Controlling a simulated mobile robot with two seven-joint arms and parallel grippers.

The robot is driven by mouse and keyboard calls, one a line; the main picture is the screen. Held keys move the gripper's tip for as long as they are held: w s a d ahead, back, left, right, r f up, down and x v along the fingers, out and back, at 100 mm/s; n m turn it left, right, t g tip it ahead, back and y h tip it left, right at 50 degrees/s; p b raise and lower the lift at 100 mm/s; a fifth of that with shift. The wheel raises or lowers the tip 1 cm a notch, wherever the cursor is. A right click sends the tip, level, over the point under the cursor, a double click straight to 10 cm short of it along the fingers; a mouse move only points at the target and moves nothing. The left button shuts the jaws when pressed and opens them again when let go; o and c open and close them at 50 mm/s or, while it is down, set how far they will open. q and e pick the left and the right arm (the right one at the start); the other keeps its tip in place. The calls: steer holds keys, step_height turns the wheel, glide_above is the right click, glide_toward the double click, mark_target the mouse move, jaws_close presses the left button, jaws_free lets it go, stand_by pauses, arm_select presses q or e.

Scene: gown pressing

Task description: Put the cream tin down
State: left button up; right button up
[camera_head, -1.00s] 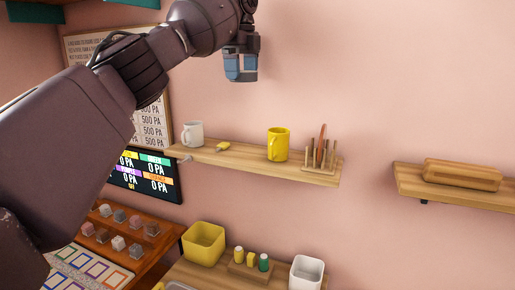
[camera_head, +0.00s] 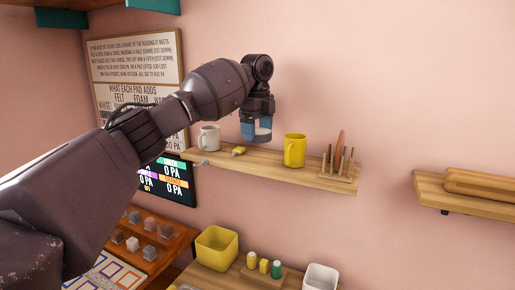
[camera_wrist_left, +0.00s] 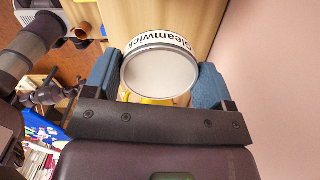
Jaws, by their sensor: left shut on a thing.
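My left gripper (camera_head: 256,134) is shut on the cream tin (camera_head: 263,129), a round pale tin with a metal rim. In the left wrist view the tin (camera_wrist_left: 160,72) sits between the two blue fingers, its round end facing the camera and dark lettering on its side. In the head view the tin appears between the white mug (camera_head: 209,138) and the yellow mug (camera_head: 295,151), near the level of the wooden shelf (camera_head: 290,176). A gap seems to show under it, but contact with the shelf is hard to tell.
A small yellow item (camera_head: 238,151) lies on the shelf near the white mug. A wooden rack (camera_head: 341,168) stands at the shelf's right end. Below are a yellow bin (camera_head: 216,248) and a white container (camera_head: 320,277). Another shelf (camera_head: 480,203) is at the right.

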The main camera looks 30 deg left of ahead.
mark_target(258, 157)
arm_select(q)
steer(key=shift+f, duration=2.65)
steer(key=shift+d+f, duration=0.1)
steer(key=o, duration=1.1)
steer(key=shift+c, duration=0.2)
step_height(258, 157, up, 12)
steer(key=shift+s+r, duration=0.1)
steer(key=shift+s, duration=0.05)
